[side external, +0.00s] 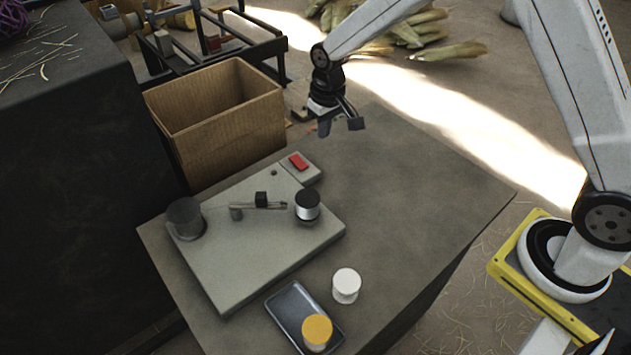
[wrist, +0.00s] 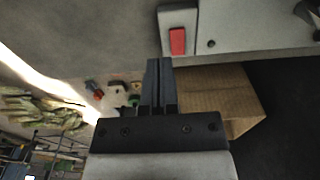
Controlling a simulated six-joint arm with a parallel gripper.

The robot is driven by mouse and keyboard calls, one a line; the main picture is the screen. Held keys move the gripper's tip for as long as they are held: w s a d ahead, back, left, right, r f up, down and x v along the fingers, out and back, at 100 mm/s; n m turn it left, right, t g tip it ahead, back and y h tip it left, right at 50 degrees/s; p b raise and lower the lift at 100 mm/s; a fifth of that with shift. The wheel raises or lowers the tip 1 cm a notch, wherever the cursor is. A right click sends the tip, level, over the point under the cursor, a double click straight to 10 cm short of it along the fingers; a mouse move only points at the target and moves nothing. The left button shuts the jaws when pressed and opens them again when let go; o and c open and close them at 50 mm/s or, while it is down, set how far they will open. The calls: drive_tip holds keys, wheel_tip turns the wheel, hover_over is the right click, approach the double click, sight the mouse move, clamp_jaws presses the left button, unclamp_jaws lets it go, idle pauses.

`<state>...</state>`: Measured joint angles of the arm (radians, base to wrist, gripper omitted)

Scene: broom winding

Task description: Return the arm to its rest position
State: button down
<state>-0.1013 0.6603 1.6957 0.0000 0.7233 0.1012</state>
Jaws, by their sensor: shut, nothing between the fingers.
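My gripper (side external: 341,125) is in the air above the far part of the grey table (side external: 420,190), right of the cardboard box. It is shut and empty, and touches nothing. In the wrist view my gripper (wrist: 158,62) shows its two fingers together, pointing toward the table edge near the red switch. My arm reaches in from the right side of the side external view.
A grey plate (side external: 250,270) on the table carries a dark cylinder (side external: 185,218), a black-and-silver spool (side external: 307,205) and a red switch (side external: 298,162). A white spool (side external: 346,286) and a tray (side external: 290,305) with a yellow-topped spool (side external: 317,331) stand in front. An open cardboard box (side external: 225,140) stands behind.

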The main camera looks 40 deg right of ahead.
drive_tip(key=s+d+r+t, duration=0.1)
drive_tip(key=s+d+r, duration=0.1)
drive_tip(key=s, duration=0.8)
drive_tip(key=s+d+r, duration=0.2)
drive_tip(key=s+d, duration=0.1)
drive_tip(key=s, duration=0.7)
drive_tip(key=shift+s+t, duration=0.35)
drive_tip(key=shift+t, duration=0.05)
